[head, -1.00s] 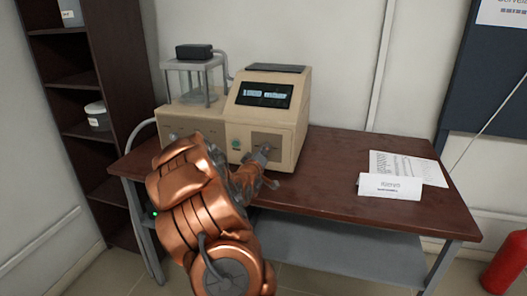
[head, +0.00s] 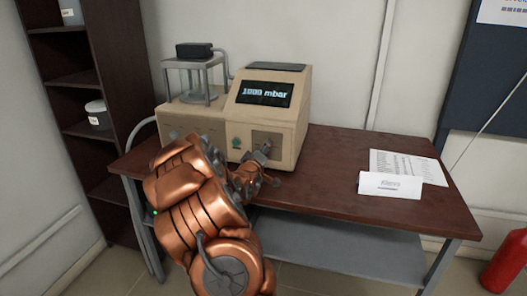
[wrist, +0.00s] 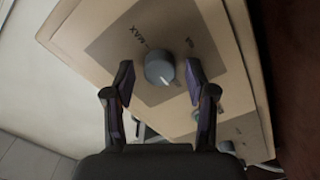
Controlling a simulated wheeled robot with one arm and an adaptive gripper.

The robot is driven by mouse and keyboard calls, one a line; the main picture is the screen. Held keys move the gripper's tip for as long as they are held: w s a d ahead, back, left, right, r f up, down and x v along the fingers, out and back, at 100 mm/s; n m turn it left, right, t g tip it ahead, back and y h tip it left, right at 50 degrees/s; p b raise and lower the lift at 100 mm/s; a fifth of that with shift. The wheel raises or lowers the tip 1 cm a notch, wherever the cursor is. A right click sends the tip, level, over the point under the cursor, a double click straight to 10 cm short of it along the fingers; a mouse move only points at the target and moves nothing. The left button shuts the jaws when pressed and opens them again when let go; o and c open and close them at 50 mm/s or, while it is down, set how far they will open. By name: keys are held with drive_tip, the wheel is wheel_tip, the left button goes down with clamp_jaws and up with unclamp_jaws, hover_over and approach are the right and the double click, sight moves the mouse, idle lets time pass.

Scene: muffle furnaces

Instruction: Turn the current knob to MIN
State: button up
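The current knob (wrist: 159,68) is a round grey knob on a dark square panel (wrist: 115,50) of a beige machine, seen in the wrist view. The word MAX is printed beside it; another short label is hard to read, and I see no MIN label. My gripper (wrist: 160,75) is open, with one finger on each side of the knob and visible gaps between. In the head view my gripper (head: 264,150) is at the panel on the front of the beige machine (head: 295,120) and hides the knob. The machine's display (head: 264,93) reads 1000 mbar.
The machine stands on a brown table (head: 330,170). A clear chamber (head: 194,80) sits on its left part. A green button (head: 236,142) is left of the panel.

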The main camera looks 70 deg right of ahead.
drive_tip(key=shift+a, duration=0.1)
drive_tip(key=a, duration=0.7)
drive_tip(key=shift+s+a, duration=0.15)
drive_tip(key=shift+s, duration=0.3)
idle(0.5)
